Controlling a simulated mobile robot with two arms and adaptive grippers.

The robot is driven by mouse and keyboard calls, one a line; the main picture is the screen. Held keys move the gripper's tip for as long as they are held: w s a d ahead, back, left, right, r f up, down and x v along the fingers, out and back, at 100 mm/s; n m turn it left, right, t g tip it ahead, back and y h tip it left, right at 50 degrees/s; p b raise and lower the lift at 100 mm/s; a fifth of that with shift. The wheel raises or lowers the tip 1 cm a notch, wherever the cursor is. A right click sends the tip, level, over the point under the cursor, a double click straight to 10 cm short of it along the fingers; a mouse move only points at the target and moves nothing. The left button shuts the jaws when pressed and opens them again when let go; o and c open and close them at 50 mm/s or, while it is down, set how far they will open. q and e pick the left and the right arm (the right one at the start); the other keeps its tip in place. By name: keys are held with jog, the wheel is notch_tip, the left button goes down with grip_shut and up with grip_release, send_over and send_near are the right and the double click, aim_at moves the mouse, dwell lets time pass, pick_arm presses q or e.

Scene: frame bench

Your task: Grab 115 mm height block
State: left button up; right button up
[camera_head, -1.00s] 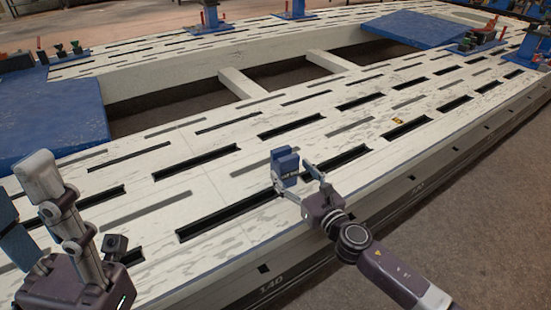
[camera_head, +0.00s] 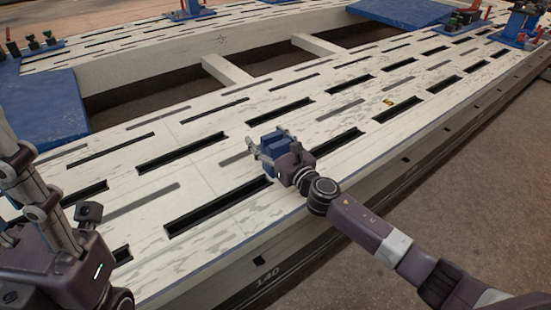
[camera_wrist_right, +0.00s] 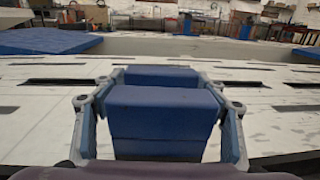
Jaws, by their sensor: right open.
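A blue block (camera_head: 275,146) stands on the pale slotted bench top near its front edge. My right gripper (camera_head: 267,140) is around it, with one finger on each side. In the right wrist view the block (camera_wrist_right: 160,122) fills the space between the open fingers, with a narrow gap showing beside it. A second blue upright face (camera_wrist_right: 160,76) shows just behind it; I cannot tell whether it is a separate block. No height marking is readable. My left gripper (camera_head: 22,185) is at the left edge, partly cut off, and its opening is unclear.
The bench top (camera_head: 205,165) has rows of dark slots and is mostly clear around the block. A blue plate (camera_head: 40,108) lies at the left. Blue fixtures (camera_head: 522,25) stand at the far right. A recessed opening (camera_head: 150,98) lies behind.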

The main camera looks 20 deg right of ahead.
jog(key=shift+w+a, duration=0.1)
jog(key=shift+w, duration=0.15)
jog(key=shift+c, duration=0.5)
grip_shut()
jog(key=shift+r, duration=0.2)
